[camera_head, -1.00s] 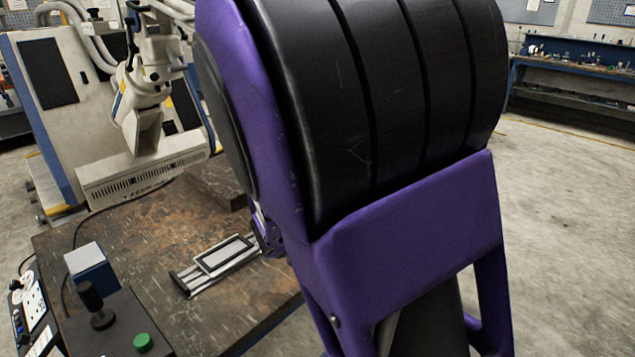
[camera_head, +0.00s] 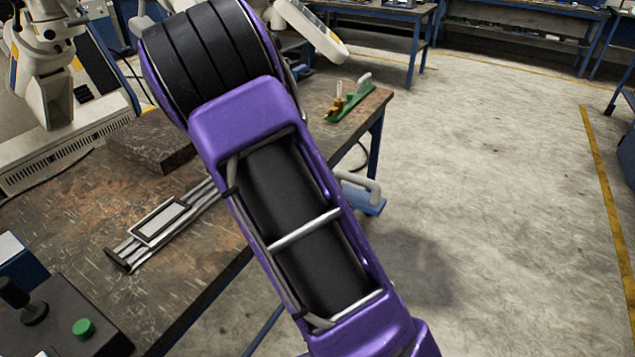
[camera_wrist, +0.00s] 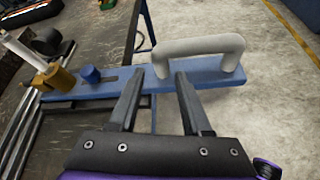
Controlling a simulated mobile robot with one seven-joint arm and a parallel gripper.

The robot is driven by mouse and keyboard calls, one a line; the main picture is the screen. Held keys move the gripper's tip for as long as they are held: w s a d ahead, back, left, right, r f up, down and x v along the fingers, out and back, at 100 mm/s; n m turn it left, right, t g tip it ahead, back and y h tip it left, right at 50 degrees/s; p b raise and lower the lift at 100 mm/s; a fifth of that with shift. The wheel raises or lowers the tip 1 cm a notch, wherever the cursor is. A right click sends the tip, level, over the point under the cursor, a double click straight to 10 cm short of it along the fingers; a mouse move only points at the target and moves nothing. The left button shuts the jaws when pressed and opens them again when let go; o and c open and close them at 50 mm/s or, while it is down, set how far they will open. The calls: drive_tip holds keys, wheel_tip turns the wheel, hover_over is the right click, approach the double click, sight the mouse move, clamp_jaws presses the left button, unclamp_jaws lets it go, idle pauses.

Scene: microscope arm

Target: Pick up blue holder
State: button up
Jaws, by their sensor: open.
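The blue holder (camera_wrist: 200,77) is a long flat blue bar with a pale grey arched handle (camera_wrist: 205,45) at its right end in the wrist view. In the head view, its end (camera_head: 367,203) and handle (camera_head: 370,185) show just right of my arm, beyond the table edge; my arm hides the rest. My gripper (camera_wrist: 161,74) is open, its fingertips at the near edge of the bar, by the handle's left leg. Nothing is held. I cannot tell the depth between fingertips and handle. My gripper is hidden in the head view.
A blue knob (camera_wrist: 90,74) and a brass block (camera_wrist: 55,80) sit on the bar's left. The worn table (camera_head: 90,240) bears a metal rail slide (camera_head: 160,222). A green holder (camera_head: 350,100) stands at its far corner. Open floor (camera_head: 480,180) lies to the right.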

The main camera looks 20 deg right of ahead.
drive_tip(key=x, duration=0.6)
drive_tip(key=shift+w+d+b, duration=0.2)
drive_tip(key=shift+b, duration=0.15)
clamp_jaws()
idle(1.1)
drive_tip(key=shift+w+r, duration=0.15)
drive_tip(key=shift+r, duration=0.05)
